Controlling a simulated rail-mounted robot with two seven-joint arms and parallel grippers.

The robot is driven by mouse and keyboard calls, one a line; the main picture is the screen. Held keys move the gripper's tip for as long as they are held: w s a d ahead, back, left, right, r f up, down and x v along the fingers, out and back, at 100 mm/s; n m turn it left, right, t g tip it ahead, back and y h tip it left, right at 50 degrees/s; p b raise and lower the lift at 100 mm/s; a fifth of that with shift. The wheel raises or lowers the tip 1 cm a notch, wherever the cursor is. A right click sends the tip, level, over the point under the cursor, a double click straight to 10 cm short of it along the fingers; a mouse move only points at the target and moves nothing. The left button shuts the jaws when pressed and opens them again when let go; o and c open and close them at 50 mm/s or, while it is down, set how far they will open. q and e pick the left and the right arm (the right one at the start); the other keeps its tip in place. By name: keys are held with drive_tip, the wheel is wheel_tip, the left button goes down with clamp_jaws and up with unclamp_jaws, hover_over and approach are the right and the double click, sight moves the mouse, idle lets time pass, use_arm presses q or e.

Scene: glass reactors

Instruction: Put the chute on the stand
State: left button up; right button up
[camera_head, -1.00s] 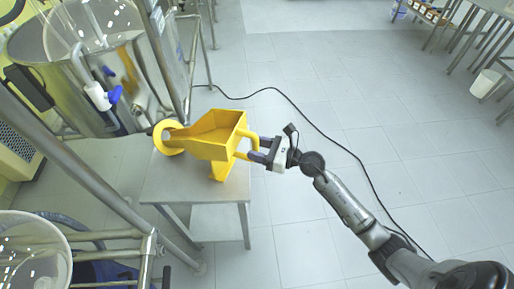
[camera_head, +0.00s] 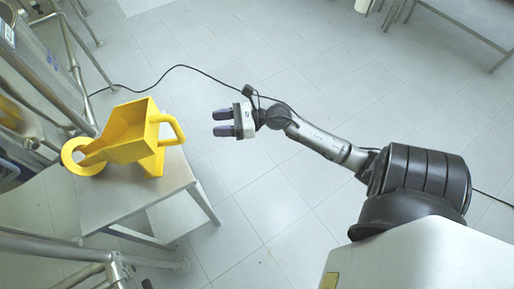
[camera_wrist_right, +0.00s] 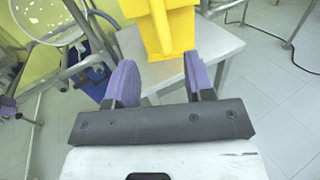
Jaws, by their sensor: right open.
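The yellow chute (camera_head: 128,133) rests upright on the grey metal stand (camera_head: 120,203). Its ring-shaped end points left and its handle points right. The chute also shows in the right wrist view (camera_wrist_right: 160,28), past my fingers, with the stand (camera_wrist_right: 213,45) under it. My right gripper (camera_head: 222,123) is open and empty, to the right of the handle with a clear gap between them. Its two purple-grey fingers (camera_wrist_right: 162,82) stand apart with nothing between them. My left gripper is in neither view.
Metal frame tubes and a glass reactor vessel (camera_head: 30,110) stand left of the stand. More metal rails (camera_head: 70,250) run along the lower left. A black cable (camera_head: 190,68) lies on the floor behind. The tiled floor (camera_head: 260,200) right of the stand is clear.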

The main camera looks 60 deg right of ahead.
drive_tip(key=s+a+f+m+g+h, duration=0.1)
drive_tip(key=s+f+m+h, duration=0.3)
drive_tip(key=m, duration=0.8)
drive_tip(key=s+a+f+m+g+h, duration=0.1)
drive_tip(key=s+f+m+h, duration=0.1)
drive_tip(key=m+h, duration=0.65)
drive_tip(key=s+a+f+m+g+h, duration=0.1)
drive_tip(key=s+f+m+h, duration=0.2)
drive_tip(key=m, duration=1.1)
drive_tip(key=s+a+f+m+g+y, duration=0.5)
drive_tip(key=s+a+f+g+y, duration=0.1)
drive_tip(key=s+a, duration=0.5)
drive_tip(key=s+f+g, duration=0.1)
drive_tip(key=g, duration=0.1)
drive_tip(key=shift+s+f+m+g, duration=0.15)
drive_tip(key=shift+s+m+g, duration=0.05)
drive_tip(key=shift+m+g, duration=0.15)
drive_tip(key=shift+r+p, duration=0.35)
drive_tip(key=shift+r, duration=0.05)
drive_tip(key=shift+c, duration=0.5)
drive_tip(key=shift+w+f, duration=0.1)
